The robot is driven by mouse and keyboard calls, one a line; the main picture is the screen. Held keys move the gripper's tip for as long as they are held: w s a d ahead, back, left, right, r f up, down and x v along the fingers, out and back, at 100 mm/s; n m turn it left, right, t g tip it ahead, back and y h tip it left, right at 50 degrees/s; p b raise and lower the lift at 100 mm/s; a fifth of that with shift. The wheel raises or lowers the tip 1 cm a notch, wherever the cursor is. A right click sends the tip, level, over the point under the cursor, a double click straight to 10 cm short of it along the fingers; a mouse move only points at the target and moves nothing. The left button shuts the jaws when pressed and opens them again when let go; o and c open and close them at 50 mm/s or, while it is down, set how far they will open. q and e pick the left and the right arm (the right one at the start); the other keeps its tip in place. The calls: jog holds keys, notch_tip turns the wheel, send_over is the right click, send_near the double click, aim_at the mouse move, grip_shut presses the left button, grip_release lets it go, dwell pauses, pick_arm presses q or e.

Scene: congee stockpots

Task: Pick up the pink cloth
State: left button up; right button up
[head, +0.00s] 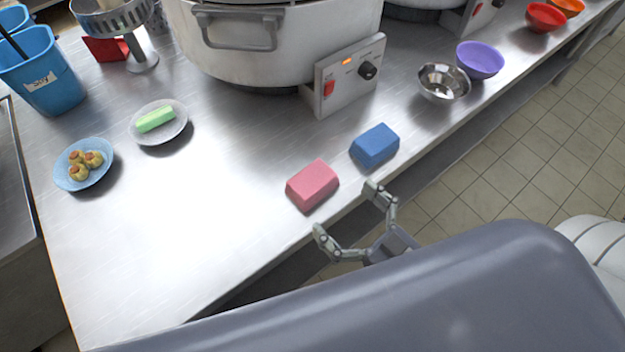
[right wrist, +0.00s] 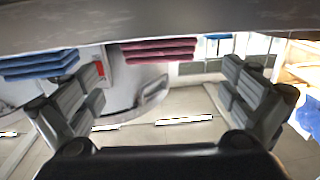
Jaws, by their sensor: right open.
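The pink cloth (head: 312,185) is a folded block on the steel counter, close to its front edge. It also shows as a folded pink stack in the right wrist view (right wrist: 158,49), ahead of and between the fingers. A folded blue cloth (head: 374,146) lies to its right and also shows in the right wrist view (right wrist: 38,63). My right gripper (head: 345,215) is open and empty at the counter's front edge, just short of the pink cloth and apart from it. My left gripper is not in view.
A large white pot (head: 270,45) with a control box (head: 345,75) stands behind the cloths. A steel bowl (head: 443,83) and purple bowl (head: 480,60) stand to the right. A plate with a green item (head: 158,122) and a blue plate (head: 84,164) stand left. The front-left counter is clear.

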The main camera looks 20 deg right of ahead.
aim_at(312, 178)
jog(key=x, duration=0.3)
jog(key=shift+w+a, duration=0.1)
jog(key=shift+w, duration=0.2)
jog(key=shift+p+x, duration=0.55)
jog(key=shift+x, duration=2.05)
jog(key=shift+r, duration=0.1)
jog(key=c, duration=1)
